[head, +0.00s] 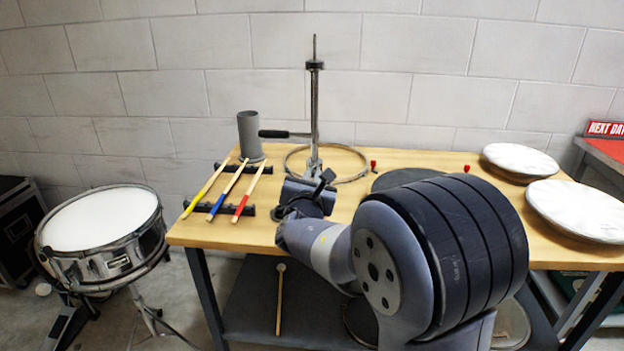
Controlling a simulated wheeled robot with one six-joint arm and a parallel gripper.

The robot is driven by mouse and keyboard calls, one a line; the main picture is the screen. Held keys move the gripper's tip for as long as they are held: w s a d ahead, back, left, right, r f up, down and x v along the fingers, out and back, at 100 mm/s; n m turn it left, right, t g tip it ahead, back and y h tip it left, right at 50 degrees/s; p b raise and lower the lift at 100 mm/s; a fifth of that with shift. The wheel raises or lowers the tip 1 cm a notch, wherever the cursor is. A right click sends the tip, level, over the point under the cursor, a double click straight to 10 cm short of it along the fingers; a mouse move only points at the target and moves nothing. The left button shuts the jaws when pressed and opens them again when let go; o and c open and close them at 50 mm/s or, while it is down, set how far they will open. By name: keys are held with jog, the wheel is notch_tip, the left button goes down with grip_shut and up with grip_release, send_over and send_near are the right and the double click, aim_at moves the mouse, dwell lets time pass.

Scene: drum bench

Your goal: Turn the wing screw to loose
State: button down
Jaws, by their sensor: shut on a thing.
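A metal stand (315,110) rises upright from the back of the bench, with a black collar (315,65) near its top and a black-handled side bar (273,134) pointing left. My gripper (318,179) is low at the stand's foot, in front of the rod, reached from the right foreground. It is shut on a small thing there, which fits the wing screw. The screw itself is mostly hidden behind my gripper and wrist, so I cannot tell its angle or how tight it is.
The wooden bench (216,230) holds a hoop (359,177), a grey cup (250,137), small red pieces and black racks with yellow, blue and red sticks (247,190). White drumheads (578,208) lie at right. A snare drum (98,225) stands at left. My arm covers the bench's front middle.

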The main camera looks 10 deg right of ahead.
jog(key=shift+f+m+b, duration=0.3)
jog(key=shift+m+b, duration=0.2)
jog(key=shift+b, duration=0.55)
jog(key=shift+r+m+b, duration=0.1)
jog(key=shift+m+b, duration=0.3)
jog(key=shift+b, duration=0.35)
jog(key=shift+r, duration=0.15)
jog(key=c, duration=1.5)
grip_release()
jog(key=shift+s, duration=0.1)
jog(key=v, duration=1)
jog(key=shift+s, duration=0.35)
